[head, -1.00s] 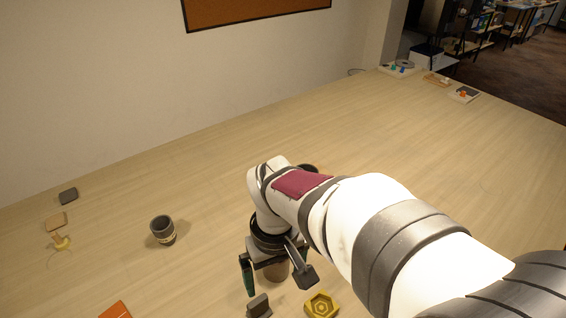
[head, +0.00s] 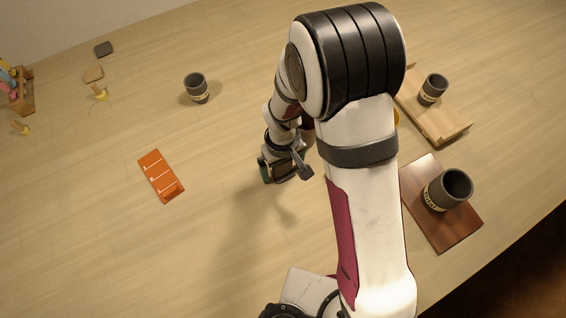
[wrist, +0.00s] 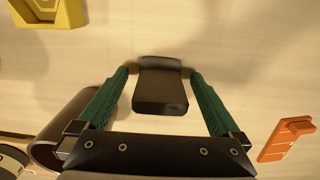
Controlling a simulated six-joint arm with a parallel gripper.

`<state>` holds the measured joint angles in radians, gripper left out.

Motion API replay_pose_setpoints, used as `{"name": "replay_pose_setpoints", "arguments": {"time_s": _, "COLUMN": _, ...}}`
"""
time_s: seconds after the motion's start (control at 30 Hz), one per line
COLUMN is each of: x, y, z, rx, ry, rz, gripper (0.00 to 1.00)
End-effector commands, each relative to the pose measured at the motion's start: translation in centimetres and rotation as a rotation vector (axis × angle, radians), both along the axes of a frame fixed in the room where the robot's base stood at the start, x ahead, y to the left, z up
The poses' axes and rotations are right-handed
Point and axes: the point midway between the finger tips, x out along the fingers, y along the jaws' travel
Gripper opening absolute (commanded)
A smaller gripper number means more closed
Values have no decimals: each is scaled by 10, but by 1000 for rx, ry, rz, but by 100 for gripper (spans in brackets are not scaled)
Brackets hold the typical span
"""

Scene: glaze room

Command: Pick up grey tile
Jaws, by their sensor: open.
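A dark grey tile (wrist: 160,90) lies in the middle of the wrist view, between the two green fingers of my gripper (wrist: 159,76). The fingers are apart, with a clear gap on each side of the tile, and do not appear to touch it. In the head view my gripper (head: 280,168) is low over the middle of the table, partly covered by my arm, and I cannot make out the tile under it. Another small dark grey piece (head: 103,49) lies at the upper left of the table in the head view.
An orange holder (head: 161,175) lies left of my gripper and shows in the wrist view (wrist: 287,139). A dark cup (head: 197,90) stands further back. A yellow hexagonal piece (wrist: 45,13) is nearby. At right, cups stand on a light board (head: 450,126) and a brown board (head: 455,236).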

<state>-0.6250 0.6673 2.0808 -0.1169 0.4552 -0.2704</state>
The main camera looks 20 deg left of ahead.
Motion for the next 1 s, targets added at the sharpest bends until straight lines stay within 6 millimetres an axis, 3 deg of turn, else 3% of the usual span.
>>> {"name": "replay_pose_setpoints", "arguments": {"time_s": 0.13, "x": 0, "y": 0, "z": 1, "rx": 0, "ry": 0, "rz": 0, "gripper": 98}}
{"name": "replay_pose_setpoints", "arguments": {"time_s": 0.63, "x": 0, "y": 0, "z": 1, "rx": 0, "ry": 0, "rz": 0, "gripper": 8}}
{"name": "replay_pose_setpoints", "arguments": {"time_s": 1.0, "x": 1, "y": 0, "z": 11, "rx": 2, "ry": -2, "rz": 0, "gripper": 5}}
